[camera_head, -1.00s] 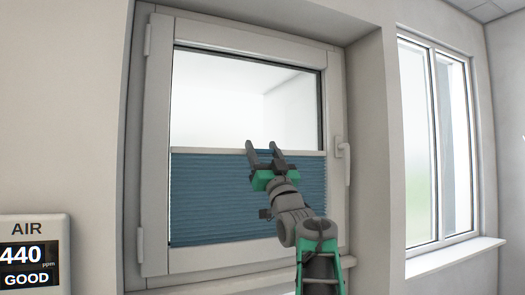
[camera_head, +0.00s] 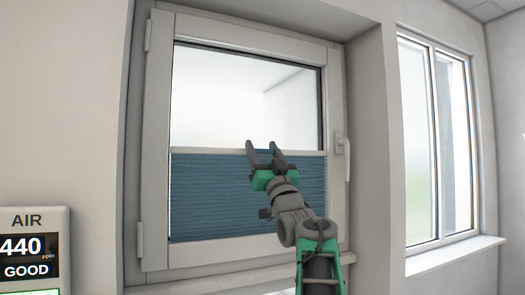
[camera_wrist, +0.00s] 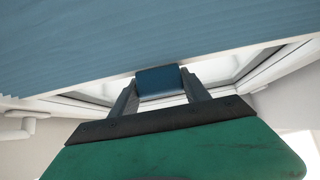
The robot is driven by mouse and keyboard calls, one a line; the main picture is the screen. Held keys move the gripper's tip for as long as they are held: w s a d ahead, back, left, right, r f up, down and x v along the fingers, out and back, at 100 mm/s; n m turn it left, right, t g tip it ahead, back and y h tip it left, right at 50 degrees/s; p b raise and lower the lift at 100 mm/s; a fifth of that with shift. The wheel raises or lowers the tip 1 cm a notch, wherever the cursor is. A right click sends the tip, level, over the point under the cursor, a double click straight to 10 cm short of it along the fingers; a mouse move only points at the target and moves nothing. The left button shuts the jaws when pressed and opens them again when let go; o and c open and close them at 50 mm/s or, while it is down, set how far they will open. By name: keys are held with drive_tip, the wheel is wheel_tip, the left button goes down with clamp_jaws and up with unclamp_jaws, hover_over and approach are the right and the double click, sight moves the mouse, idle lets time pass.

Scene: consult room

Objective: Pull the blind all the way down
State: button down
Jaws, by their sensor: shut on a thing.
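The blue pleated blind (camera_head: 215,200) covers about the lower half of the near window's pane, with its pale rail (camera_head: 205,151) along its top edge. Bright clear glass shows above the rail. In the wrist view, my gripper (camera_wrist: 158,88) is shut on a small blue tab (camera_wrist: 160,82) at the rail's edge, one finger on each side. The blind (camera_wrist: 130,40) fills the upper part of that view. The head view hides the tab behind my gripper.
The window's white frame (camera_head: 157,140) sits in a recess, with a handle (camera_head: 343,155) on its right side. A second window (camera_head: 440,140) with a sill (camera_head: 452,256) is at the right. An air monitor (camera_head: 32,250) is at lower left.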

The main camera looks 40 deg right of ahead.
wheel_tip(320, 180, down, 22)
drive_tip(key=b, duration=2)
drive_tip(key=shift+w+d, duration=0.1)
drive_tip(key=c, duration=0.5)
unclamp_jaws()
drive_tip(key=b+v, duration=0.2)
drive_tip(key=v, duration=0.6)
drive_tip(key=shift+r, duration=0.2)
